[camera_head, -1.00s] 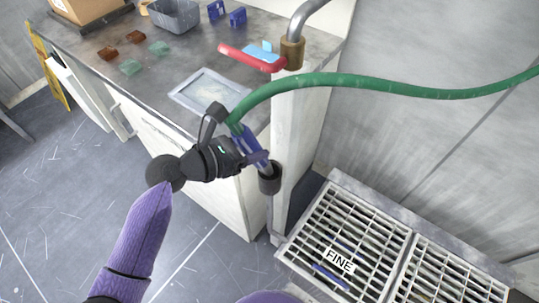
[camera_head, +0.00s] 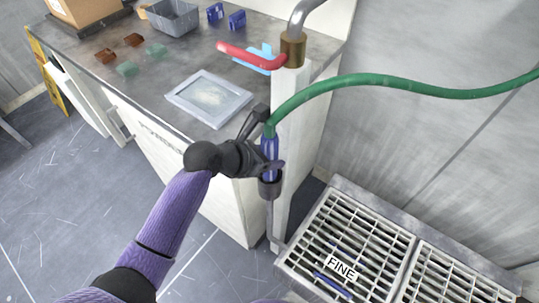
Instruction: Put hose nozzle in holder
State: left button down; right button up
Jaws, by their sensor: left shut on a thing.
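The hose nozzle (camera_head: 269,146) is blue, with the green hose (camera_head: 390,83) running from its top up and away to the right. My left gripper (camera_head: 268,160) is shut on the nozzle, which stands about upright. The holder (camera_head: 270,187) is a dark cup on a thin post beside the white counter end. The nozzle's lower end is at the cup's mouth; the gripper partly hides it, so I cannot tell how deep it sits. My right gripper does not show.
A red-handled tap (camera_head: 291,48) stands above the holder at the counter's corner. The grey counter (camera_head: 190,60) holds a framed plate (camera_head: 208,96), a grey bin (camera_head: 173,17) and small blocks. A floor grate labelled FINE (camera_head: 345,240) lies at the lower right.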

pick_arm(q)
jog(key=shift+c, duration=0.9)
grip_release()
jog(key=p+v, duration=0.6)
jog(key=v, duration=0.5)
jog(key=s+a+f+m+g+y, duration=0.1)
jog(key=s+a+f+m+y, duration=0.4)
jog(key=f, duration=0.6)
jog(key=s+a+f+m+g+y, duration=0.1)
jog(key=s+a+f+m, duration=0.4)
jog(key=f, duration=0.7)
jog(key=s+f+m+g+y, duration=0.1)
jog(key=s+f+m, duration=0.3)
jog(key=s+m, duration=0.5)
jog(key=s+f+m+g+y, duration=0.1)
jog(key=s+f+m+g, duration=0.1)
jog(key=s+f+m, duration=0.3)
jog(key=s+m, duration=0.4)
jog(key=s, duration=0.6)
jog(key=shift+s+a+g+y, duration=0.3)
jog(key=shift+s+a+y, duration=0.05)
jog(key=shift+a+y, duration=0.05)
